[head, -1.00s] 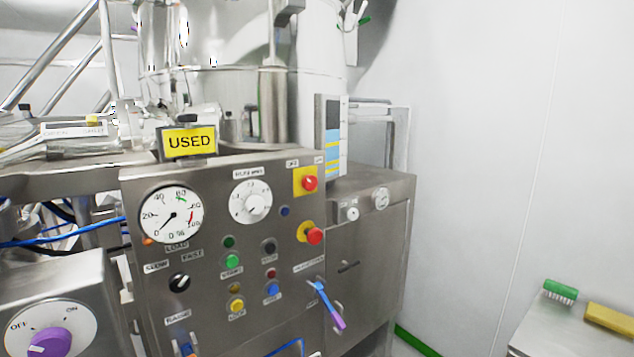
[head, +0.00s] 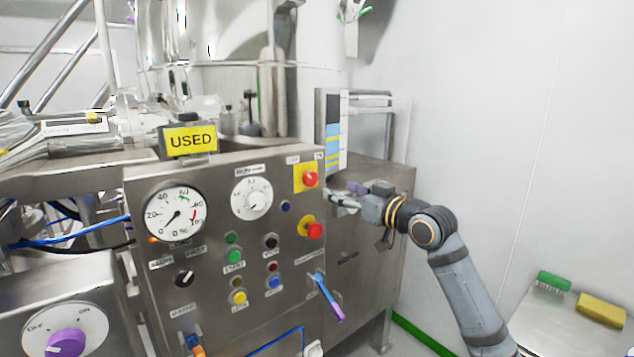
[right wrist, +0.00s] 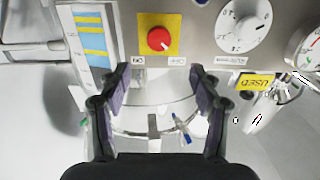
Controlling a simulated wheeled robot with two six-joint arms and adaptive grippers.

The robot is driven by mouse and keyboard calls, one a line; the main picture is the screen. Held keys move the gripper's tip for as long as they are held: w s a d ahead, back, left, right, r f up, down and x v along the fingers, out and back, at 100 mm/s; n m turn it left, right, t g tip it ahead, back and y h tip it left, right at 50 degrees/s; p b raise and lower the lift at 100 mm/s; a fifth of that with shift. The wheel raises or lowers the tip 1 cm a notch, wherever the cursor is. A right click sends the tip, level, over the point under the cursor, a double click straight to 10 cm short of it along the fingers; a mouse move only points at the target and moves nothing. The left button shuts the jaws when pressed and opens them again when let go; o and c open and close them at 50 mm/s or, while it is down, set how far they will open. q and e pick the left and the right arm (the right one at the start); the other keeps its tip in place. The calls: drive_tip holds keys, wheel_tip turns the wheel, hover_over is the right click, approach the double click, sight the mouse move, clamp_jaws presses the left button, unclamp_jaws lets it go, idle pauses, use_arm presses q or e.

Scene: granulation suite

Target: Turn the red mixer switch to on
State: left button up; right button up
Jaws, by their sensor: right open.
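The red mixer switch (head: 310,179) is a round red knob on a yellow square plate at the upper right of the steel control panel (head: 215,310). In the right wrist view the red switch (right wrist: 159,39) shows on its yellow plate, ahead of the fingers, with small label tags beside it. My right gripper (head: 340,197) is to the right of the switch in the head view, apart from it. In the right wrist view my right gripper (right wrist: 160,88) is open and empty, its two purple-padded fingers wide apart. My left gripper is not in view.
A second red button (head: 314,230) on yellow sits just below the switch. Dials, coloured buttons and a blue-purple lever (head: 328,298) are on the same panel. A yellow USED sign (head: 190,140) stands on top. A side table (head: 560,325) holds brushes at right.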

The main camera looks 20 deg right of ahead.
sight(312, 179)
drive_tip(key=p+x, duration=0.4)
drive_tip(key=x, duration=0.5)
drive_tip(key=shift+w, duration=0.3)
drive_tip(key=shift+w+a+f, duration=0.15)
drive_tip(key=shift+w, duration=0.35)
drive_tip(key=shift+c, duration=0.3)
drive_tip(key=c, duration=1.1)
